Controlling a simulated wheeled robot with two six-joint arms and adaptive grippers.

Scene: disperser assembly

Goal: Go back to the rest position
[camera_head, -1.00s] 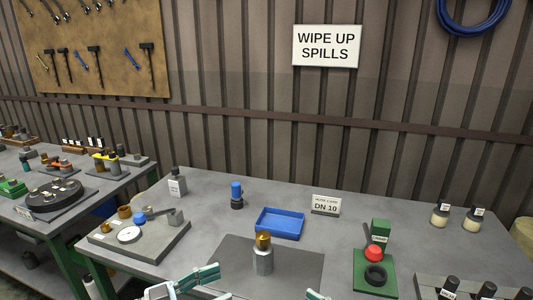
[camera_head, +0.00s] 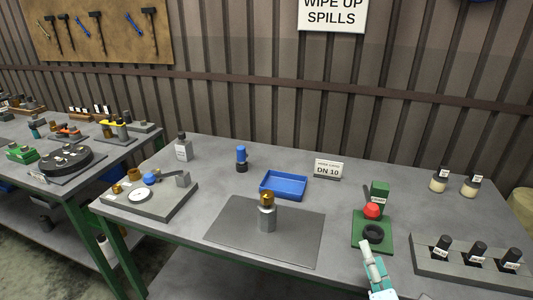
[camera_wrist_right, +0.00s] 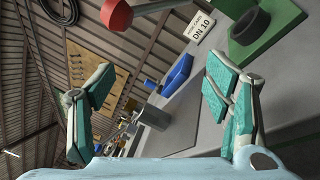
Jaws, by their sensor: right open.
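My right gripper (camera_head: 369,258) is at the front edge of the bench, in front of the green stand. In the right wrist view my right gripper (camera_wrist_right: 160,95) shows two teal-padded fingers spread wide, with nothing held between them. A grey metal bottle with a gold-brown top (camera_head: 267,212) stands upright on the dark grey mat (camera_head: 300,235), left of my right gripper and apart from it. The bottle also shows beyond the fingers in the right wrist view (camera_wrist_right: 154,117). My left gripper is not in view.
A blue tray (camera_head: 284,185) lies behind the mat. A green stand (camera_head: 364,239) with a red knob and black ring is on the right, near a rack of black-capped bottles (camera_head: 470,266). A grey fixture board (camera_head: 160,207) is on the left. The bench's front middle is clear.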

